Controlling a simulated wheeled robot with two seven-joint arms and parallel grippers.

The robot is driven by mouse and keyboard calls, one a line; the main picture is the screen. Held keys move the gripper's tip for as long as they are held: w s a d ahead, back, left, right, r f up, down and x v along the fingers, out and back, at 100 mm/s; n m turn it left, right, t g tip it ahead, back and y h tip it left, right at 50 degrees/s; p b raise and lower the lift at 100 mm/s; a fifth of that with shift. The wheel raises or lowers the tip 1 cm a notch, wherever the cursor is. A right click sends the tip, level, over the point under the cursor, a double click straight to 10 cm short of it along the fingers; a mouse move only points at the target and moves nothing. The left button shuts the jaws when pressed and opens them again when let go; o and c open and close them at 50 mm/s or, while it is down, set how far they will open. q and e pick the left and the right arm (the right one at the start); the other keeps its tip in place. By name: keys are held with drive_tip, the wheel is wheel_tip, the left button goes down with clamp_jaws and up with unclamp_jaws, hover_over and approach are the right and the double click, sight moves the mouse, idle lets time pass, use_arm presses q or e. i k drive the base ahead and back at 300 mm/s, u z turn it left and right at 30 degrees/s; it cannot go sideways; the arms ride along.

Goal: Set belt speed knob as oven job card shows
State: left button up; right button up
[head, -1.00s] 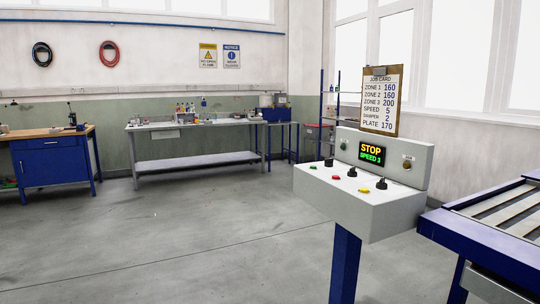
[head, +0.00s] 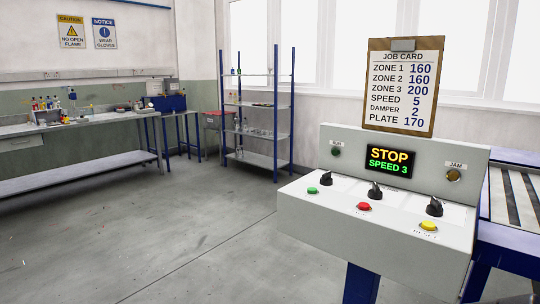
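The job card (head: 402,88) is clipped to a brown board standing above the control console (head: 375,235). It reads zone 1 160, zone 2 160, zone 3 200, speed 5, damper 2, plate 170. The display (head: 389,161) on the console's upright panel reads STOP and SPEED 3. Three black knobs sit on the sloped top: a left knob (head: 326,178), a middle knob (head: 375,191) and a right knob (head: 434,207). Their small labels are not readable, so I cannot tell which is for belt speed. Neither gripper is in view.
Green (head: 313,190), red (head: 363,206) and yellow (head: 428,226) buttons sit in front of the knobs. A blue-framed conveyor (head: 512,235) stands right of the console. A shelf rack (head: 258,105) and a workbench (head: 70,180) stand behind. The floor left of the console is clear.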

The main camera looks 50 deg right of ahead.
sight(326, 180)
drive_tip(key=i, duration=1.3)
drive_tip(key=z, duration=2.45)
